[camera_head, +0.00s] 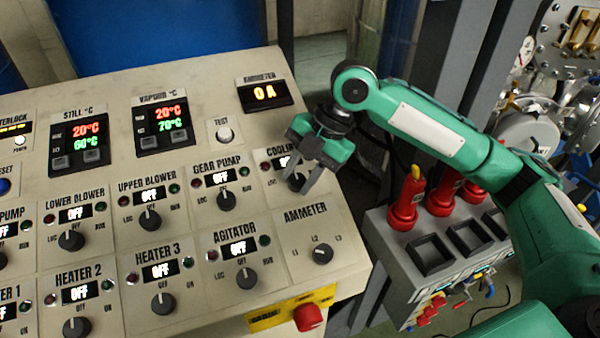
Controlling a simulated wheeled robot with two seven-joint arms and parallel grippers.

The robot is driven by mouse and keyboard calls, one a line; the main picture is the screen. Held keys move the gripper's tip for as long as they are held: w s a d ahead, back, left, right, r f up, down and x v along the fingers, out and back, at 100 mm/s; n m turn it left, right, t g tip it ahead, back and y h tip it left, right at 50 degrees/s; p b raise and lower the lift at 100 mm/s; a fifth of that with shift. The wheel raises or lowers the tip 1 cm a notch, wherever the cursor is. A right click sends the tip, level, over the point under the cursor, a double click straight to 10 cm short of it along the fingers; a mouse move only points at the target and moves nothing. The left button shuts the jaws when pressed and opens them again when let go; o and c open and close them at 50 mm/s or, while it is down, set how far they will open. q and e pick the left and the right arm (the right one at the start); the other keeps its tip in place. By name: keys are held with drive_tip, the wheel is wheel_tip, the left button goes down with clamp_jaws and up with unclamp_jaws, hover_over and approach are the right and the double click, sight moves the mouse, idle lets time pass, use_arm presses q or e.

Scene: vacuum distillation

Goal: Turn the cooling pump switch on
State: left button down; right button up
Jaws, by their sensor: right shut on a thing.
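The cooling pump switch (296,182) is a dark rotary knob at the upper right of the sloped control panel (345,270), under a label of which "COOLIN" shows. Its small display is partly covered by my gripper, so I cannot read it. My right gripper (305,187) reaches down from the upper right with its grey fingers around the knob, shut on it. The fingers hide part of the knob, so its exact pointer direction cannot be told. My left gripper is not in view.
The gear pump knob (226,201) is close to the left, and the ammeter selector (322,254) is below. A red button (308,317) sits at the panel's front edge. A grey box with red plugs (406,200) stands right of the panel, under my right arm.

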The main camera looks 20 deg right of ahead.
drive_tip(key=m+t, duration=0.1)
drive_tip(key=m, duration=0.1)
drive_tip(key=m+t+y+p, duration=0.1)
drive_tip(key=m, duration=0.2)
drive_tip(key=shift+s+d+t, duration=0.15)
drive_tip(key=shift+s+t, duration=0.05)
drive_tip(key=shift+t, duration=0.1)
drive_tip(key=m+t+p, duration=0.1)
drive_tip(key=m+t, duration=0.1)
drive_tip(key=m, duration=0.1)
drive_tip(key=m+t+p, duration=0.1)
drive_tip(key=m, duration=0.2)
drive_tip(key=shift+s+f+t, duration=0.15)
drive_tip(key=shift+t, duration=0.25)
drive_tip(key=shift+m, duration=0.3)
drive_tip(key=o, duration=1)
drive_tip(key=shift+c, duration=0.2)
drive_tip(key=b+v, duration=0.3)
drive_tip(key=v, duration=1)
drive_tip(key=shift+s+d, duration=0.35)
drive_tip(key=shift+d, duration=0.05)
